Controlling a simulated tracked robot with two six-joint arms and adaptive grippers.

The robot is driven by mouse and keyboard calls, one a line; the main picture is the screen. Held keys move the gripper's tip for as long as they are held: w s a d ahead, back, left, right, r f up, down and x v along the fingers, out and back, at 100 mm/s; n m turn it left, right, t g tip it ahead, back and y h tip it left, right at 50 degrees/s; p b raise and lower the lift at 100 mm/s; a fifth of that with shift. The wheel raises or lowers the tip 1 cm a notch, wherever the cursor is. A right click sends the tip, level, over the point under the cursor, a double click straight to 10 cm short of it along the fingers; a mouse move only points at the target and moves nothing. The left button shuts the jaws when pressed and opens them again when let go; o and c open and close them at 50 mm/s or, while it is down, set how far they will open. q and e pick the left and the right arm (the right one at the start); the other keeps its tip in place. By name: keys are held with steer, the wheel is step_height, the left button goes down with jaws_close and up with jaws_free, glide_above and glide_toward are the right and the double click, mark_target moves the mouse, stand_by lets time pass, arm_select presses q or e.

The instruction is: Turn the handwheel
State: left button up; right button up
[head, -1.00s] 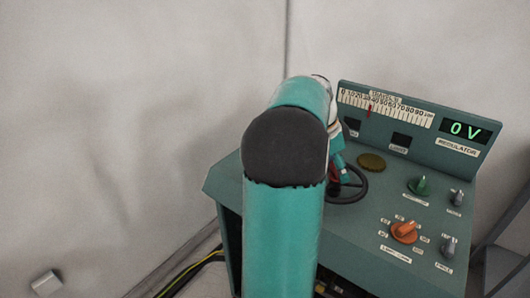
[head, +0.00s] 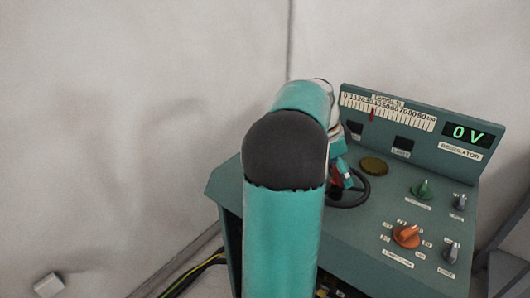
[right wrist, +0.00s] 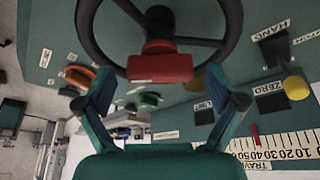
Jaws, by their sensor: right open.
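The black handwheel (head: 352,192) lies on the sloping top of the green console, partly hidden by my right arm and gripper. In the right wrist view its dark rim and spokes (right wrist: 205,42) fill the top of the picture. A red block (right wrist: 160,67) with a small label shows in front of the wheel's lower rim. My right gripper (right wrist: 158,82) is open, its two fingers apart on either side below the red block. I cannot tell whether they touch anything. In the head view the right gripper (head: 343,175) is at the wheel, mostly hidden. My left gripper is not in view.
The console's display (head: 467,134) reads 0 V, beside a scale with a red pointer (head: 372,115). An orange knob (head: 406,235), a green knob (head: 423,188) and grey switches are right of the wheel. A brass-coloured disc (head: 373,166) lies behind it.

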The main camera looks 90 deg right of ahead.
steer(key=v, duration=1.2)
steer(key=shift+w, duration=0.1)
